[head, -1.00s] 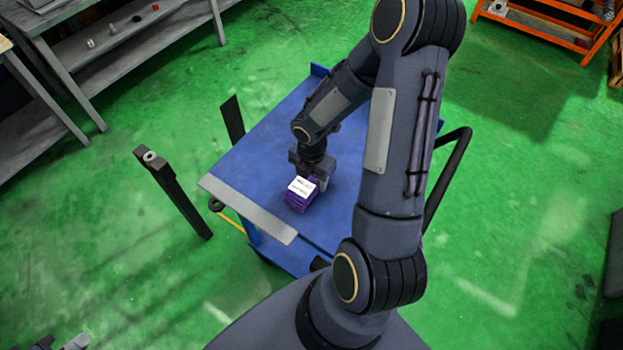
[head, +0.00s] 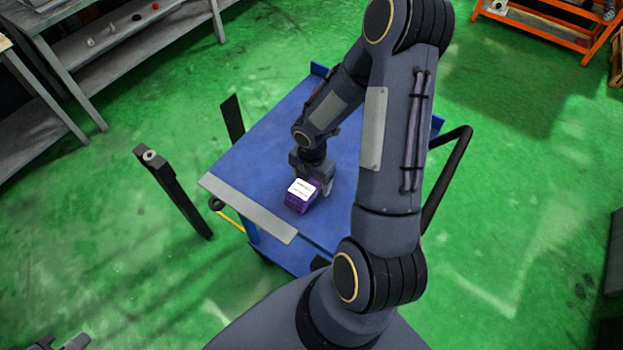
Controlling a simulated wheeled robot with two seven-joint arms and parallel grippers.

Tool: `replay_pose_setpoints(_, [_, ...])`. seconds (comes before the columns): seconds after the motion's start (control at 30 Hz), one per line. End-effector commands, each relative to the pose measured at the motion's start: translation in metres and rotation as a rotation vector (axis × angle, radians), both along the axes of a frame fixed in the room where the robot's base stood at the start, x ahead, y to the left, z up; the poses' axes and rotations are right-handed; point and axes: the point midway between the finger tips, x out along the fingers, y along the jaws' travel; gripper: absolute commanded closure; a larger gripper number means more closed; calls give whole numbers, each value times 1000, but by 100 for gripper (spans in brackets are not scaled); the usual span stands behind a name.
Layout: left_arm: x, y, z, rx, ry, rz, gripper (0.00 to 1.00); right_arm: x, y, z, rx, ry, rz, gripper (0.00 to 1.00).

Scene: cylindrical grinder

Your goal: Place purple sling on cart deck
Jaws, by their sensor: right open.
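The purple sling (head: 299,204), a small folded bundle with a white label, sits on the blue cart deck (head: 262,150) near its grey front strip. My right gripper (head: 318,184) is low over the deck at the far side of the sling, pointing down. It is open, with a finger showing close to the sling's right side. The other finger is mostly hidden, and I cannot tell whether the fingers touch the sling. My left gripper (head: 68,344) shows only in part at the bottom left corner, far from the cart; its jaws are not clear.
My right arm hides the deck's right part. A black cart handle (head: 447,178) stands at the right. A dark post (head: 172,190) and a dark upright plate (head: 232,120) stand left of the cart. Grey shelving (head: 120,45) is at upper left, an orange rack (head: 545,28) at upper right.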

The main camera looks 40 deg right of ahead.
Motion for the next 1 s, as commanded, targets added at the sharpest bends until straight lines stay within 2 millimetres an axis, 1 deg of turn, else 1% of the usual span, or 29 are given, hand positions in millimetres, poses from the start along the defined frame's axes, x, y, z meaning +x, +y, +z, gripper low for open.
replay_pose_setpoints(0.03, [0,0,4,0,0,0,100,0,0,5,0,0,0,24])
replay_pose_setpoints(0.17, [0,0,4,0,0,0,100,1,-1,20,-2,-5,-2,24])
replay_pose_setpoints(0.4, [0,0,8,0,0,0,100,1,-1,72,-2,-6,-1,24])
replay_pose_setpoints(0.5, [0,0,9,0,0,0,100,1,-1,92,-2,-6,-1,24])
replay_pose_setpoints(0.6, [0,0,9,0,0,0,100,1,-1,107,-2,-5,-1,24])
replay_pose_setpoints(0.77, [0,0,9,0,0,0,100,0,0,122,-1,-3,-8,24])
replay_pose_setpoints(0.87, [0,0,9,0,0,0,100,-4,3,136,1,-23,-87,24])
replay_pose_setpoints(0.97, [0,0,9,0,0,0,100,-15,13,161,18,-67,-296,24])
replay_pose_setpoints(1.0, [0,0,9,0,0,0,100,-22,18,174,36,-92,-414,24])
